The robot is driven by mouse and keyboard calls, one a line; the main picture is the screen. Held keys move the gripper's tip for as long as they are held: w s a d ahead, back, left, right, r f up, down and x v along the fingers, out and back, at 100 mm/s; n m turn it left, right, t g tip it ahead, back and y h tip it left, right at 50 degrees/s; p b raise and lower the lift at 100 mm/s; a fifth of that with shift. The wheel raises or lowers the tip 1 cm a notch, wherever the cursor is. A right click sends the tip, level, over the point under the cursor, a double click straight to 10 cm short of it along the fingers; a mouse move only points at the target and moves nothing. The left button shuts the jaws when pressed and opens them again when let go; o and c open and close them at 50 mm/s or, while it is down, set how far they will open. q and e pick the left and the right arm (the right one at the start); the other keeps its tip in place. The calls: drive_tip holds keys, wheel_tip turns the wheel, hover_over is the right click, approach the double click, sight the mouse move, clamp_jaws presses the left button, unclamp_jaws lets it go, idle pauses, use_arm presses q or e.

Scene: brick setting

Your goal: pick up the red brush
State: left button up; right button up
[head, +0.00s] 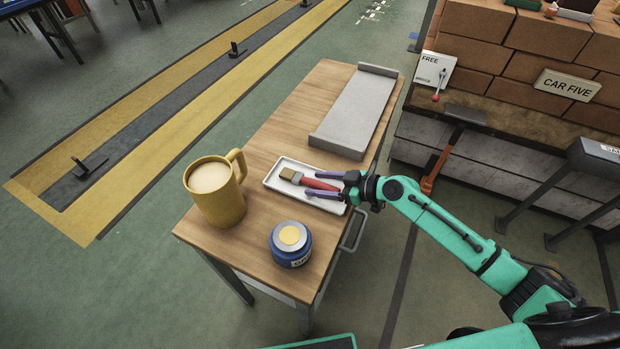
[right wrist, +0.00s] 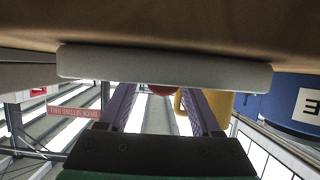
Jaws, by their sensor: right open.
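The red brush (head: 320,184) lies in a shallow white tray (head: 272,178) on the wooden table, its bristle end to the left and its red handle to the right. My right gripper (head: 313,183) is open, with its purple fingers on either side of the handle. In the right wrist view, the tray's rim (right wrist: 165,68) crosses above the gripper (right wrist: 165,97), and a bit of the red handle (right wrist: 163,91) shows between the fingers. I cannot tell whether the fingers touch the brush. My left gripper is not in view.
A yellow mug (head: 219,203) stands left of the tray. A blue jar (head: 290,250) stands near the table's front edge. A grey channel-shaped piece (head: 357,110) lies behind the tray. A brick wall (head: 480,55) on a platform stands right of the table.

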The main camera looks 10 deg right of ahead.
drive_tip(key=shift+d, duration=0.1)
clamp_jaws()
